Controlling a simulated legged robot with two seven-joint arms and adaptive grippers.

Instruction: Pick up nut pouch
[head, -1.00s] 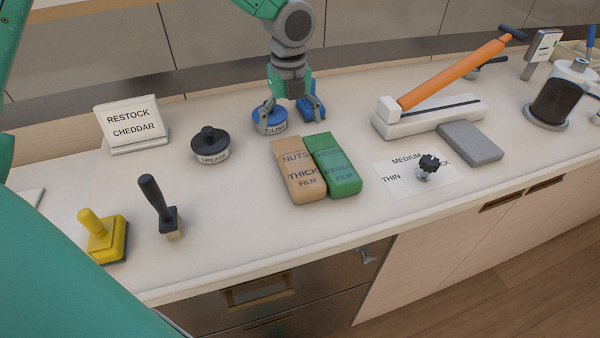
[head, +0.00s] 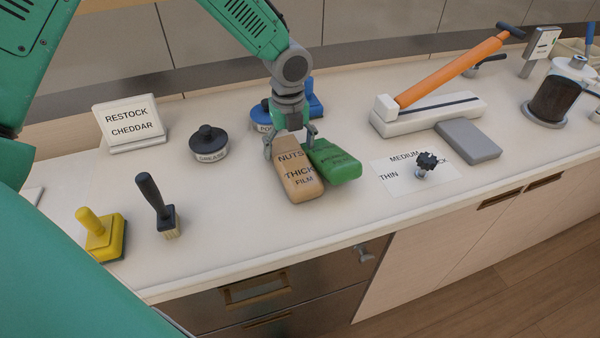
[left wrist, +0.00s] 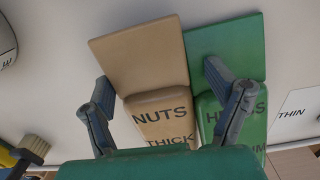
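The tan nut pouch (head: 299,180), marked NUTS and THICK FILM, lies on the counter. My left gripper (head: 290,146) is at its far end from above, fingers apart, one on each side. In the left wrist view the gripper (left wrist: 165,95) is open, with the nut pouch (left wrist: 150,65) between its fingers. The right-hand finger there overlaps the green pouch (left wrist: 230,50); I cannot tell if it presses on it. In the head view the green pouch (head: 335,162) is skewed, its far end near that finger. My right gripper is not in view.
A blue-lidded tin (head: 262,118) and a blue-handled tool (head: 312,98) stand behind the gripper. A black-lidded grease tin (head: 209,143) is to the left. A card (head: 400,175) with a black knob (head: 427,163) lies to the right.

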